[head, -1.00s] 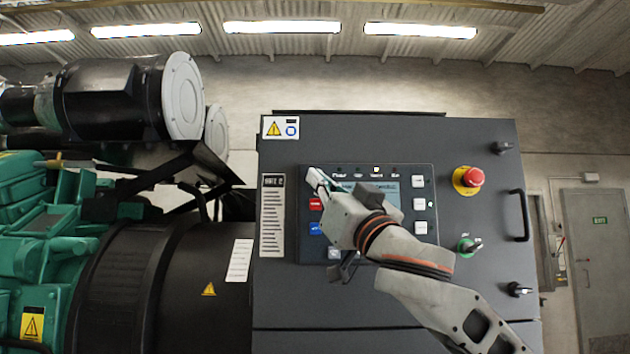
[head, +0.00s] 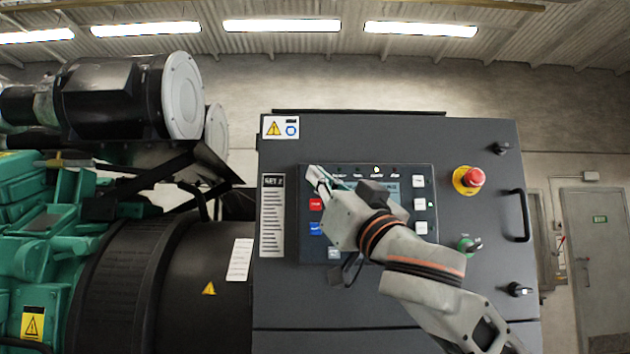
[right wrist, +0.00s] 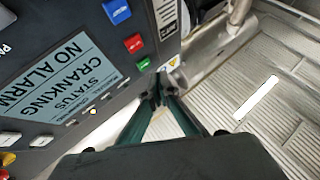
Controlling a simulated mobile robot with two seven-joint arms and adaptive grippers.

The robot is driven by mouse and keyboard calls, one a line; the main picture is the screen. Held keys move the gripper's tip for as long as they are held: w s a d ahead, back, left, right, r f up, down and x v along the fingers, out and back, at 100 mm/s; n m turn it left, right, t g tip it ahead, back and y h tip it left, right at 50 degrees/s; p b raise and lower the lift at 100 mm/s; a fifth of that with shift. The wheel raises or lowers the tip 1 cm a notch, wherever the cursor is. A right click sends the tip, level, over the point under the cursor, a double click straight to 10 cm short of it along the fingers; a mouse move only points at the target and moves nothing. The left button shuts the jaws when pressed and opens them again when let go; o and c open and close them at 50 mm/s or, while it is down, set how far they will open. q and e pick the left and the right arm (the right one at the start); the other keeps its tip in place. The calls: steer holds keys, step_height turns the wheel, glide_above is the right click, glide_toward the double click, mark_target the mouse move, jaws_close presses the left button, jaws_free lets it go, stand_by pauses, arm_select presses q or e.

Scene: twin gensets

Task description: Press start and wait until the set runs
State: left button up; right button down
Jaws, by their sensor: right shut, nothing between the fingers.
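The control panel (head: 309,250) is on the front of a dark grey cabinet labelled SET 2. Its display (right wrist: 62,72) reads STATUS CRANKING NO ALARM in the right wrist view. The green button (right wrist: 143,63) shows there beside the red button (right wrist: 135,43) and blue button (right wrist: 117,10). In the head view my right gripper (head: 316,178) covers the green button's place, just above the red button (head: 316,204). The gripper is shut and empty. Its tips (right wrist: 158,92) are close to the green button; contact cannot be told. My left gripper is not in view.
A red emergency stop (head: 473,178), a green rotary switch (head: 467,245) and a handle (head: 522,215) are on the cabinet's right side. The green and black genset (head: 130,270) stands at left.

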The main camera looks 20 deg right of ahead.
steer(key=s, duration=0.1)
steer(key=s+a, duration=0.1)
steer(key=s, duration=0.1)
steer(key=s+p, duration=0.1)
steer(key=s, duration=0.1)
steer(key=shift+s+a, duration=0.1)
steer(key=shift+a, duration=0.2)
stand_by(0.8)
